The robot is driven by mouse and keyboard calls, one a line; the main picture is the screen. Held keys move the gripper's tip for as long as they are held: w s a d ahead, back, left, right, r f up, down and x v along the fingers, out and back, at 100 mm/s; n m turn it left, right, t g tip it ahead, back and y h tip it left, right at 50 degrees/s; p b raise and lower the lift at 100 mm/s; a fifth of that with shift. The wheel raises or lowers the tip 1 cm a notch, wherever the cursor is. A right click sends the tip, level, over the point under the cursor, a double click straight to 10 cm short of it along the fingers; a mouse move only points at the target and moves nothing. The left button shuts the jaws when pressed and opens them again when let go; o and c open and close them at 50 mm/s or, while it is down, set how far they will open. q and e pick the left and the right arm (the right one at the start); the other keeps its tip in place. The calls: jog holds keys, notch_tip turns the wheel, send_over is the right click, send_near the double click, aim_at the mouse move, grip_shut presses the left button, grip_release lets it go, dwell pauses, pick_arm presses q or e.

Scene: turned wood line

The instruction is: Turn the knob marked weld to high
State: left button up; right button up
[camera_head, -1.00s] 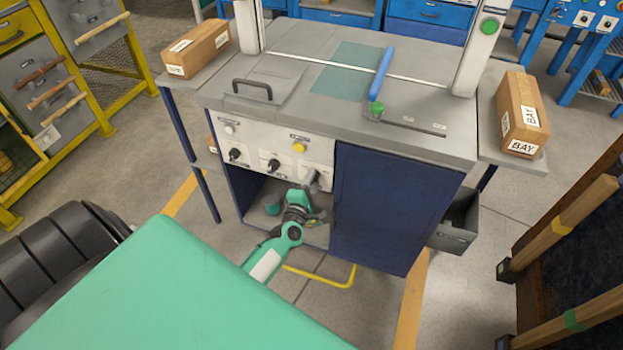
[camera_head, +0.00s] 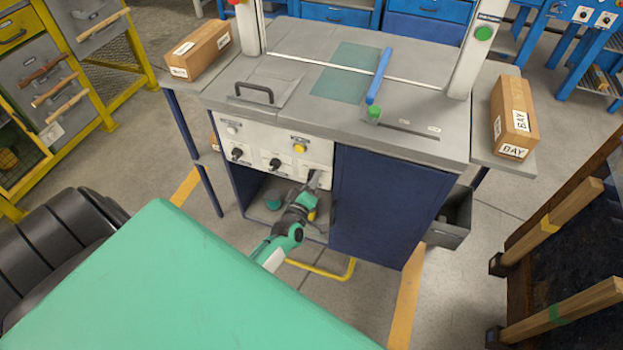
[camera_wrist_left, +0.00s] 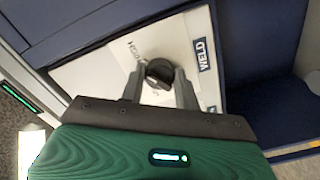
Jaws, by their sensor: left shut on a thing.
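The dark round knob beside the WELD label (camera_wrist_left: 202,54) shows in the left wrist view (camera_wrist_left: 159,72), on a white plate. My left gripper (camera_wrist_left: 158,88) is shut on this knob, with one grey finger on each side of it. A printed word like HIGH is on the plate near the knob. Which way the knob points is hard to tell. In the head view my left gripper (camera_head: 313,182) is at the right end of the white control panel (camera_head: 255,142) and largely hides the knob there. My right gripper is not in view.
A blue cabinet door (camera_head: 382,207) is close on the right. An open shelf bay (camera_head: 262,205) lies below the panel, with a yellow floor rail (camera_head: 325,273) in front.

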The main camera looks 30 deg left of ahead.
pick_arm(q)
jog(key=shift+m, duration=0.5)
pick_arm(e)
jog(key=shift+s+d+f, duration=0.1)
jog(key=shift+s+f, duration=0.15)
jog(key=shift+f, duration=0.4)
pick_arm(q)
jog(key=o, duration=1)
jog(key=shift+s, duration=0.15)
jog(key=shift+v, duration=6.8)
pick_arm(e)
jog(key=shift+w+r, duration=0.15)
pick_arm(q)
jog(key=shift+d, duration=0.1)
